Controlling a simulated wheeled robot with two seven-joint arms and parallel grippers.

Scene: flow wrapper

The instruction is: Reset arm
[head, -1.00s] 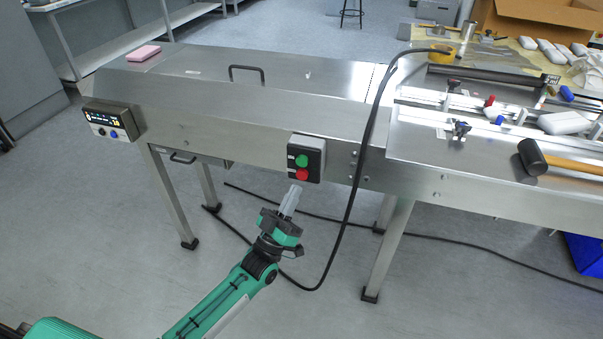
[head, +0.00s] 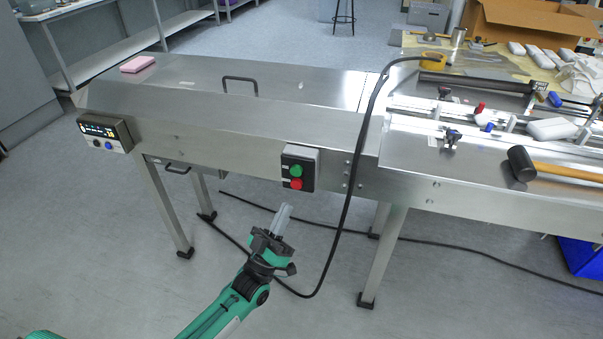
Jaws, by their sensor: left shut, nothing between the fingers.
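My left arm comes in from the bottom left of the head view. Its gripper (head: 284,214) is shut and empty, its fingers pointing up and a little right. It shows below the switch box (head: 300,169) with a green button (head: 296,171) above a red button (head: 296,184), on the front of the steel flow wrapper (head: 240,128). A gap of floor shows between the fingertips and the box. My right gripper is not in view.
A black cable (head: 345,215) loops down just right of my left gripper. A mallet (head: 525,164), white packs and rails lie on the right deck. A control panel (head: 105,131) and pink block (head: 138,64) are at left. Floor is open below.

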